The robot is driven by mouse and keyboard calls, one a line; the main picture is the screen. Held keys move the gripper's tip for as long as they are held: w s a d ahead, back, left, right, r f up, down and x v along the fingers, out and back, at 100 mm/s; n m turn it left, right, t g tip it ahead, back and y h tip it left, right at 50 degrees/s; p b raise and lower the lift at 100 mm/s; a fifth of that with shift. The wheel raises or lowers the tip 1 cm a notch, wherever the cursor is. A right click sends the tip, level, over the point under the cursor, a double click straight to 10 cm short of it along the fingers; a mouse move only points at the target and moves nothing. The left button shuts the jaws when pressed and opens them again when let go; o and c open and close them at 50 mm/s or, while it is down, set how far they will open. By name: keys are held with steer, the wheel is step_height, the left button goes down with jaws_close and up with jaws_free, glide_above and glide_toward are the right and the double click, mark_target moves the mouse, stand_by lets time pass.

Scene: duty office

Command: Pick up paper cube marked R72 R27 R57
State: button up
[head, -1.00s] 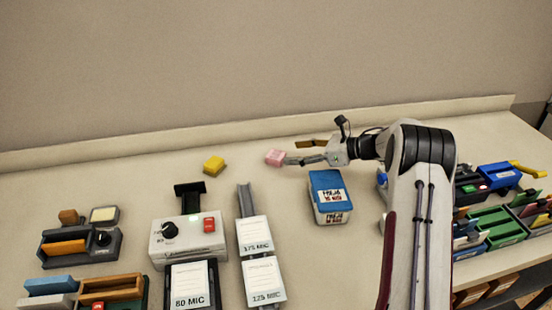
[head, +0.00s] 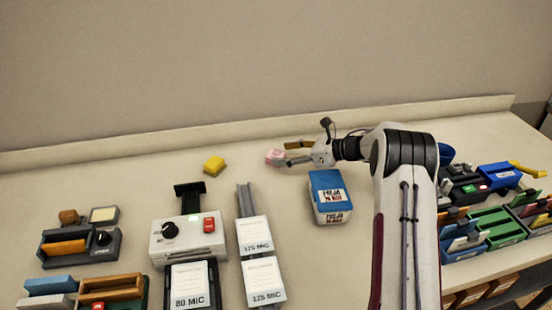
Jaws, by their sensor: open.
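A small pink paper cube (head: 275,157) lies on the table near the back, left of my gripper. Its marking is too small to read. A yellow paper cube (head: 214,165) lies further left, also with no readable marking. My gripper (head: 286,153) is open and points left, low over the table. Its fingertips are right at the pink cube, one on the far side and one overlapping its near side in the picture. I cannot tell whether they touch it.
A blue-lidded box (head: 329,196) stands just in front of my gripper. A white device with a dial (head: 187,238) and labelled white blocks (head: 256,234) stand in front of the cubes. Colored trays (head: 487,227) fill the right. The table around the yellow cube is clear.

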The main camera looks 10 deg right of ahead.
mark_target(275, 154)
steer(key=shift+x, duration=1.7)
steer(key=c, duration=1.2)
